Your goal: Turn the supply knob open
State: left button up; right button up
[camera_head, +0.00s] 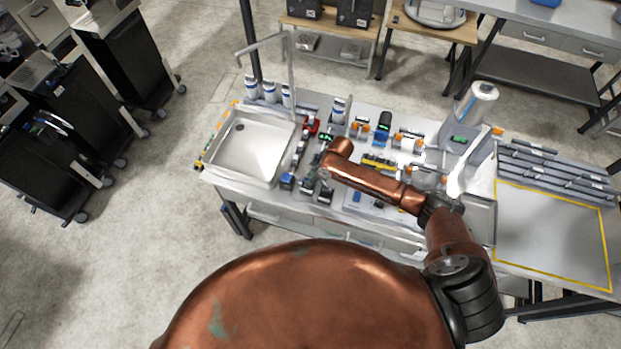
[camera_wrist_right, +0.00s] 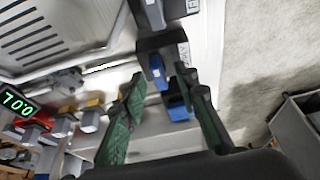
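My right gripper (camera_head: 310,182) reaches over the worktable beside the sink's right front corner. In the right wrist view its two green-padded fingers (camera_wrist_right: 168,88) are spread apart, with nothing held between them. A blue block-like part (camera_wrist_right: 178,108) shows between the fingers, and a smaller blue part (camera_wrist_right: 156,70) sits just beyond it on a dark fitting. A blue part also shows in the head view (camera_head: 287,180), close to the gripper's left. I cannot tell for sure which blue part is the supply knob, or whether a finger touches it. My left gripper is not in view.
A white sink (camera_head: 250,150) lies left of my gripper. A green display reading 700 (camera_wrist_right: 18,102) is near the fittings. Several bottles and dispensers line the table's back. A yellow-outlined area (camera_head: 550,235) at right is clear. Floor lies beyond the table edge.

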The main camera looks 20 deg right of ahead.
jog(key=shift+w, duration=0.1)
jog(key=shift+c, duration=0.6)
jog(key=shift+c, duration=0.8)
grip_shut()
